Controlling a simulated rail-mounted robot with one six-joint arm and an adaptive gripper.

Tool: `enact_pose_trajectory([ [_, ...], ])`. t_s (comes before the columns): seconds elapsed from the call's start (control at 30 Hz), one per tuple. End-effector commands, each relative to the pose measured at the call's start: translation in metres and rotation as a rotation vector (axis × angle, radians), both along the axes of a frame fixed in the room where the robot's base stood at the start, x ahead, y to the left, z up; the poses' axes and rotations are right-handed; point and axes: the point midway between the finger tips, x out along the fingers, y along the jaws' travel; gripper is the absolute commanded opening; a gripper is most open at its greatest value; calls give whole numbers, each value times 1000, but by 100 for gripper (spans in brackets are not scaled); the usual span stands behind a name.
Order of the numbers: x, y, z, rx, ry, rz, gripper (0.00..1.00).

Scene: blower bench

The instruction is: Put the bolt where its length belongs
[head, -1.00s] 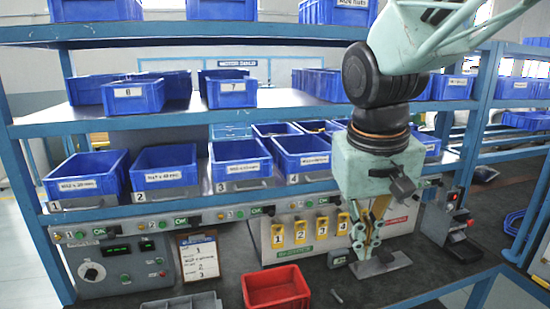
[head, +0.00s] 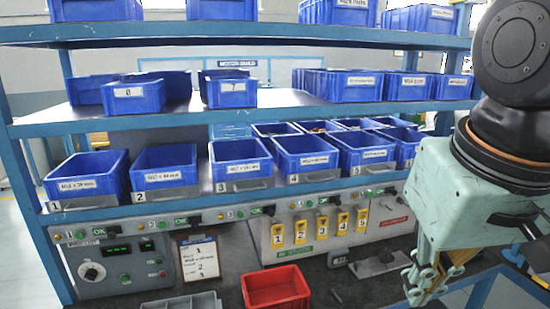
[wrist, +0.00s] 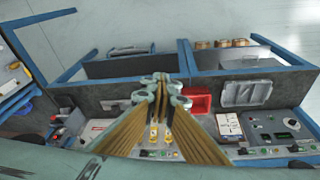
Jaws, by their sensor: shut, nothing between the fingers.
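A small grey piece (head: 337,297), perhaps the bolt, lies on the dark bench right of the red bin in the head view; it is too small to make out. Blue bins stand in a row on the lower shelf: bin 1 (head: 83,186), bin 2 (head: 163,179), bin 3 (head: 241,170), bin 4 (head: 306,162) and bin 5 (head: 368,157). Their labels show sizes, but the lengths are hard to read. My gripper (head: 414,292) is shut and empty at the lower right, right of the piece. In the wrist view its fingers (wrist: 166,88) also hold nothing.
The red bin (head: 276,289), a grey divided tray (head: 182,303) and a clipboard (head: 199,258) are at the front. A flat metal plate (head: 375,265) lies left of my gripper. Yellow numbered tags (head: 300,232) hang on the panel under the shelf edge.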

Motion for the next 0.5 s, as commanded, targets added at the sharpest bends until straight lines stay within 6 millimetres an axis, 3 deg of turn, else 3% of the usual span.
enact_pose_trajectory([
  [0.3, -44, -3, 0, 21, -37, -9, 0],
  [0.5, -60, -3, -2, 29, -54, -12, 0],
])
